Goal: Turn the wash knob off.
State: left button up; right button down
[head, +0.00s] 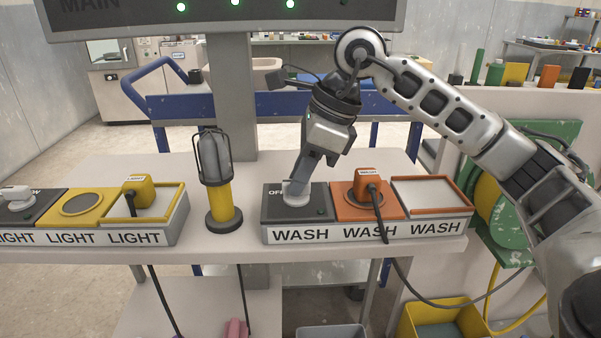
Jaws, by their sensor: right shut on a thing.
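The wash knob (296,199) is a pale round knob on the dark grey panel (274,214) at the left end of the box labelled WASH. Part of the word OFF shows at the panel's upper left. My right gripper (297,186) reaches down from above and is shut on the knob. Its fingers hide part of the knob, so I cannot tell clearly which way it points. A small dark green lamp (321,211) is at the panel's lower right. My left gripper is out of view.
Right of the knob, an orange plug (367,180) with a dark cable sits in an orange socket panel, then an empty orange-rimmed tray (432,182). A yellow lantern (222,203) stands to the left. The LIGHT box (159,237) is farther left.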

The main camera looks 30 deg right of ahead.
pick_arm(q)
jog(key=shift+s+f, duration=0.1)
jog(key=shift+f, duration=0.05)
pick_arm(e)
jog(key=shift+r+n, duration=0.1)
jog(key=shift+n, duration=0.3)
jog(key=c, duration=1.4)
grip_release()
pick_arm(q)
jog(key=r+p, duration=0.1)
jog(key=p, duration=0.2)
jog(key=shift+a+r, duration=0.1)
pick_arm(e)
jog(key=v, duration=1.6)
jog(key=shift+w+d, duration=0.2)
